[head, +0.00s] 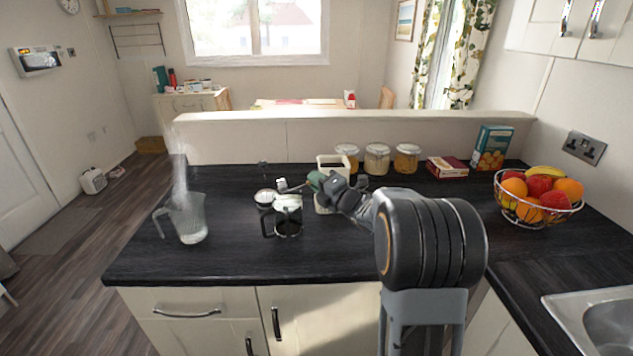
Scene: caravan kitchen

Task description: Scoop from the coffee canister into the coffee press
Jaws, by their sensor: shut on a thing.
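The coffee press (289,222) is a glass vessel with a dark frame and a handle on its left, upright on the dark counter. The coffee canister (333,159) is a pale square container, open at the top, just behind and right of the press. My gripper (323,183) is shut on the green handle of a scoop (283,186). The scoop's small metallic bowl is left of the gripper, above the press. Whether the bowl holds coffee is too small to tell. The gripper and arm hide much of the canister's lower part.
Jars (377,158), a red box (447,168), a teal box (492,147) and a fruit basket (535,213) are at the right. The front counter is clear.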

